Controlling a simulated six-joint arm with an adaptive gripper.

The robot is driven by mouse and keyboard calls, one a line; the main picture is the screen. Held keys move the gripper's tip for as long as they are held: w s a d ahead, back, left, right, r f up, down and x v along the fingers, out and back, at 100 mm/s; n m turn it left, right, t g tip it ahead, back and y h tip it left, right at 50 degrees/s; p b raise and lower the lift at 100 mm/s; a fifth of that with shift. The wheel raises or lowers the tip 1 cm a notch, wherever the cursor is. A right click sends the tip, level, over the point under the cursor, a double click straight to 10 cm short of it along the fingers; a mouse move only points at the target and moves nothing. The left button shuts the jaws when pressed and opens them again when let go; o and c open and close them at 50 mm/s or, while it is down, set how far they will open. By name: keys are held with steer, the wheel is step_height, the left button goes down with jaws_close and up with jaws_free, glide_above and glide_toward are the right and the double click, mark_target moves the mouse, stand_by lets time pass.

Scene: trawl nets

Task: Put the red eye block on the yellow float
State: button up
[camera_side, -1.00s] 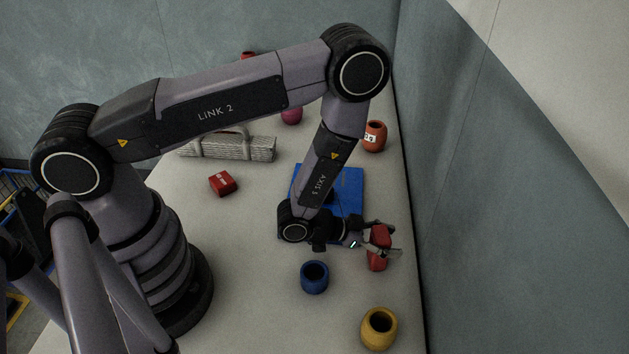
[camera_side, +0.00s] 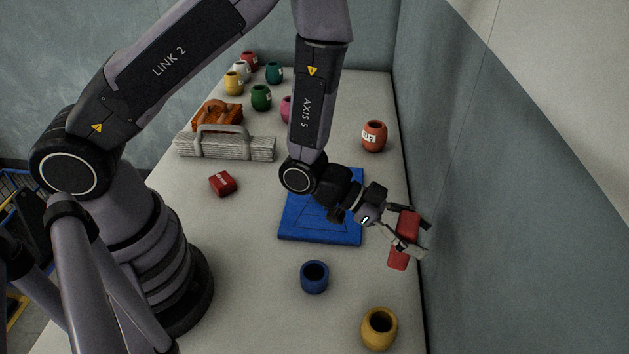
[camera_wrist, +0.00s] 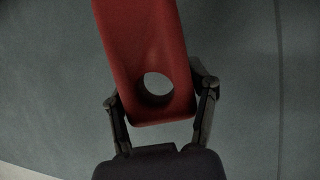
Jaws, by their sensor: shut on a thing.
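The red eye block (camera_side: 403,241) is a long red piece held in my gripper (camera_side: 420,238), raised above the table near the right wall. In the wrist view the red eye block (camera_wrist: 150,45) has a round hole near its lower end, and the two fingers of my gripper (camera_wrist: 160,105) press its sides. The yellow float (camera_side: 379,329) is a barrel shape with an open top. It stands upright at the front right of the table, apart from and below the block. It does not show in the wrist view.
A blue float (camera_side: 314,277) stands left of the yellow one. A blue plate (camera_side: 305,222) lies behind it. A small red box (camera_side: 222,184) is further left. An orange float (camera_side: 374,136) stands by the right wall (camera_side: 480,200). Several other floats and a grey bundle (camera_side: 225,147) are at the back.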

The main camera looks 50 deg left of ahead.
steer(key=s+d+m+g, duration=0.1)
steer(key=s+m+g, duration=0.1)
steer(key=s+d+r+m+g+h, duration=0.1)
steer(key=s+d+g, duration=0.1)
steer(key=s+d+r+m+g+h, duration=0.1)
steer(key=s+m+g, duration=0.1)
steer(key=s, duration=0.1)
steer(key=shift+s+d+r+m, duration=0.1)
steer(key=shift+d+r+m, duration=0.1)
steer(key=shift+m, duration=0.1)
steer(key=g, duration=0.1)
glide_above(390, 328)
steer(key=shift+m, duration=0.3)
step_height(390, 328, down, 8)
steer(key=shift+f, duration=0.1)
steer(key=o, duration=1.3)
steer(key=shift+c, duration=0.2)
